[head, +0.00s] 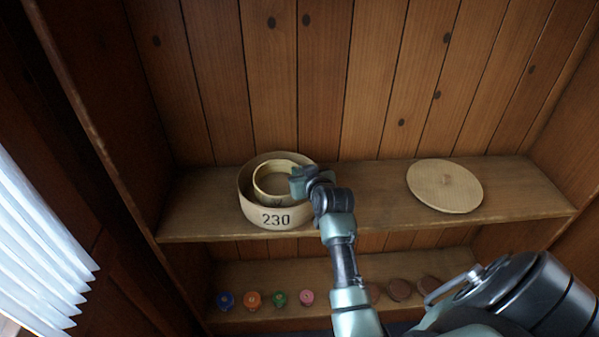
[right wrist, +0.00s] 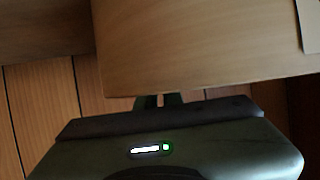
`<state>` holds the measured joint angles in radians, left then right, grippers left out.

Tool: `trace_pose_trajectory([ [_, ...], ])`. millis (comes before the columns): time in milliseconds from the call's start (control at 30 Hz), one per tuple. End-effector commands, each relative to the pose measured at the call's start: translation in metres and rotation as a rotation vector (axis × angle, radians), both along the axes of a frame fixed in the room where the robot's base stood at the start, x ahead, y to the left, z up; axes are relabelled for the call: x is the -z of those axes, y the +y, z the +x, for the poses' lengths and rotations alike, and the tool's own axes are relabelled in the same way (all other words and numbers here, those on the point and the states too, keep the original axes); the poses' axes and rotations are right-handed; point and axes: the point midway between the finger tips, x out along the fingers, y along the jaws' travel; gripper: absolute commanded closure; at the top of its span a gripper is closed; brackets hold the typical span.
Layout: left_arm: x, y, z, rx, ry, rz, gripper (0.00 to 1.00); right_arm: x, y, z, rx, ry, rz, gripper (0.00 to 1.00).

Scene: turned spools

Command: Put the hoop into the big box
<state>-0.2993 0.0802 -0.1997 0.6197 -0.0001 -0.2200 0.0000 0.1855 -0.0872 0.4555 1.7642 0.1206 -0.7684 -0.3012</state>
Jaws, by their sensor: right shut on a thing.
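The big box (head: 247,207) is a round, pale wooden box marked 230, standing open on the upper shelf in the head view. The hoop (head: 262,186) is a smaller pale ring and shows within the box's opening. How deep it sits, and whether it touches the box, I cannot tell. My right gripper (head: 299,180) is shut on the hoop's right side, over the box's right rim. In the right wrist view a pale wooden surface crosses the top, just beyond the gripper's fingers (right wrist: 160,100). My left gripper is not in view.
A round wooden lid (head: 445,186) lies on the upper shelf (head: 375,207) to the right, with bare shelf between it and the box. The lower shelf (head: 262,272) holds several small coloured spools (head: 252,299) and brown round pieces (head: 400,290). A plank wall closes the back.

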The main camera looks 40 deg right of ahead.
Motion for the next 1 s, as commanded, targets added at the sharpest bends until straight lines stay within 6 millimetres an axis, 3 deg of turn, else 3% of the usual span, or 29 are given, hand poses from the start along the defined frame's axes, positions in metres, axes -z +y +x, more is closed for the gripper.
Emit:
trace_pose_trajectory([
  [433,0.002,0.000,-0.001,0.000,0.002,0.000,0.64,0.012,0.000,0.000,0.000,0.002,0.001,1.00],
  [533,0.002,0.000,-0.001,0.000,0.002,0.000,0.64,0.013,0.000,-0.001,-0.001,0.004,0.001,0.69],
  [867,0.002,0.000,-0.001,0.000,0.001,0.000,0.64,0.013,0.001,-0.001,0.000,0.006,0.003,0.69],
  [1000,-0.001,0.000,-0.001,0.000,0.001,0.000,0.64,-0.001,0.001,0.000,-0.001,0.003,0.004,0.69],
])
